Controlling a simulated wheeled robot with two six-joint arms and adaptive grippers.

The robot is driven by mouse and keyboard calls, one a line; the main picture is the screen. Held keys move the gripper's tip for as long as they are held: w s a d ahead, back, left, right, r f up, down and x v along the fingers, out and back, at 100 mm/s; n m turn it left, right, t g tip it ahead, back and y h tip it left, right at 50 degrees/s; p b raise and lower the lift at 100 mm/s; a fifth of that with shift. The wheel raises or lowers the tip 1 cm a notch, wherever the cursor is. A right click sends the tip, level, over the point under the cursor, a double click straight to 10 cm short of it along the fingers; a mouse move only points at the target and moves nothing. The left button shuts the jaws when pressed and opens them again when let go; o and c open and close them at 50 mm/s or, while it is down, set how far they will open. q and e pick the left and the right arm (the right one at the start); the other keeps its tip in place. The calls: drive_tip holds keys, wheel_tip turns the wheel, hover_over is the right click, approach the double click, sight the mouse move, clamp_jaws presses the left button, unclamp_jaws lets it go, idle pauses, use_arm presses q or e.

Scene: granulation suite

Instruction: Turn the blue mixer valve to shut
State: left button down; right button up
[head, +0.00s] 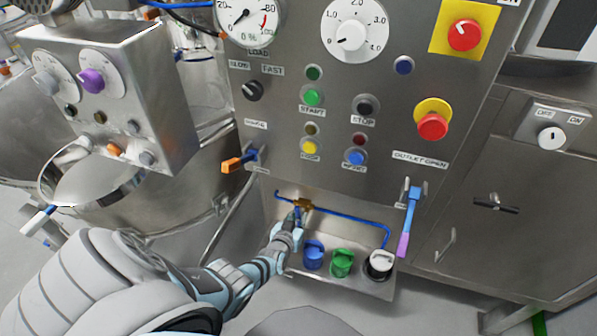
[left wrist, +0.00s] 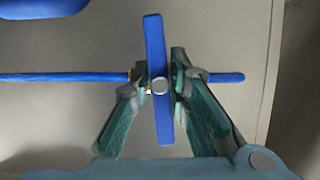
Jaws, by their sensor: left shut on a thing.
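The blue mixer valve has a small brass body (head: 303,204) on a thin blue pipe (head: 345,217) in the steel recess low on the panel. Its flat blue handle (left wrist: 155,40) shows clearly in the left wrist view, with a round pale bolt at its middle. The handle lies crosswise to the pipe, tilted slightly. My left gripper (head: 297,223) reaches it from below and is shut on the handle, one finger on each side near the bolt. In the head view the gripper hides much of the handle. My right gripper is not in view.
Blue (head: 314,256), green (head: 342,263) and black-and-white (head: 380,265) caps sit on the ledge just right of my gripper. An orange-handled lever (head: 238,162) sticks out above left. A blue lever with a purple end (head: 409,222) hangs at the right.

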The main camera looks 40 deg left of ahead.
use_arm(q)
drive_tip(key=shift+w+r, duration=0.1)
drive_tip(key=shift+r, duration=0.05)
idle(0.4)
drive_tip(key=c, duration=1.6)
unclamp_jaws()
drive_tip(key=shift+o, duration=0.2)
drive_tip(key=shift+s, duration=0.55)
drive_tip(key=v, duration=1.1)
drive_tip(key=shift+d, duration=0.15)
